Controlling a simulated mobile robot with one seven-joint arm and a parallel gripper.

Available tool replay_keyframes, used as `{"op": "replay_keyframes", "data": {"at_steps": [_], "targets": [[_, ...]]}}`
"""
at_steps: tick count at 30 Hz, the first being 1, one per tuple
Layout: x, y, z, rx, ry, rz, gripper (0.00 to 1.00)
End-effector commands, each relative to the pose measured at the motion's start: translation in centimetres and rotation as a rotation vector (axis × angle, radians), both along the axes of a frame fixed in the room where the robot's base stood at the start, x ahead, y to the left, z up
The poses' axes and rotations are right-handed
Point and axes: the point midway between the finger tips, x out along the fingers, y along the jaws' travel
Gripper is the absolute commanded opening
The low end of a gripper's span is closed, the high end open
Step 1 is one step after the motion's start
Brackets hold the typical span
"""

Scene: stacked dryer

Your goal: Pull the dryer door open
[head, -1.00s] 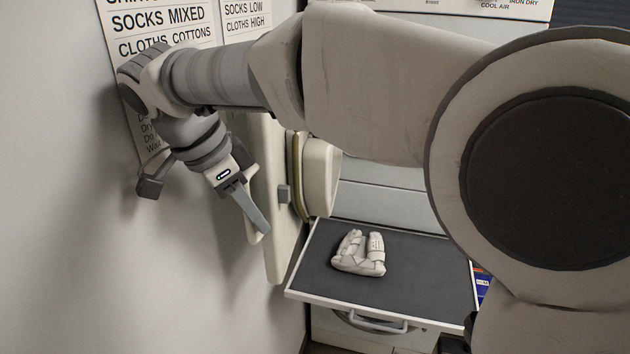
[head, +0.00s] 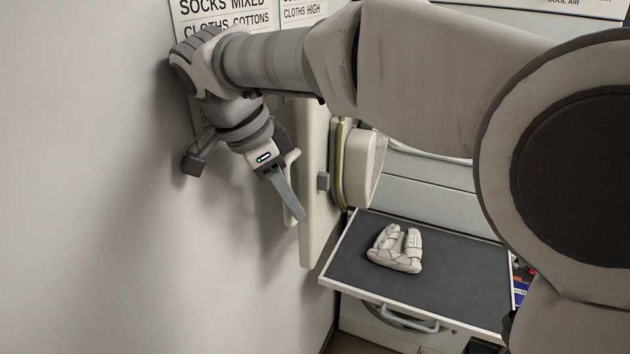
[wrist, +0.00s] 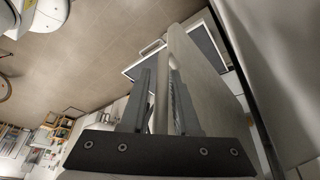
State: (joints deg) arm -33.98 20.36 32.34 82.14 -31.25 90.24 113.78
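The dryer door (head: 314,185) is a cream panel standing swung out, nearly edge-on in the head view, with its thick round inner part (head: 358,170) facing right. Its pale handle (head: 291,158) is on the left, outer face; in the wrist view the handle bar (wrist: 161,90) runs beside the door panel (wrist: 200,75). My gripper (head: 297,215) is at the handle, between the door and the wall. In the wrist view my gripper's fingers (wrist: 160,100) are apart, one on each side of the bar. Whether they touch it is hard to tell.
A wall (head: 110,200) is close on the left behind my gripper. A dark pull-out shelf (head: 450,280) with folded pale cloth items (head: 395,248) lies right of the door. A grey drawer handle (head: 408,320) is below it. Floor (wrist: 100,60) shows open in the wrist view.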

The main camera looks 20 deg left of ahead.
Motion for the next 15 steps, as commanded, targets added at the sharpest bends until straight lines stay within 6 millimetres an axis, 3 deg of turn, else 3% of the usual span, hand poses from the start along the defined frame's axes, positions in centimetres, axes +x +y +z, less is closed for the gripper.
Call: {"op": "replay_keyframes", "data": {"at_steps": [8,15], "targets": [[-0.3,0.3,4.0,0.003,0.0,0.006,0.3],[1.2,-5.1,7.0,0.003,-0.005,-0.003,0.3]]}}
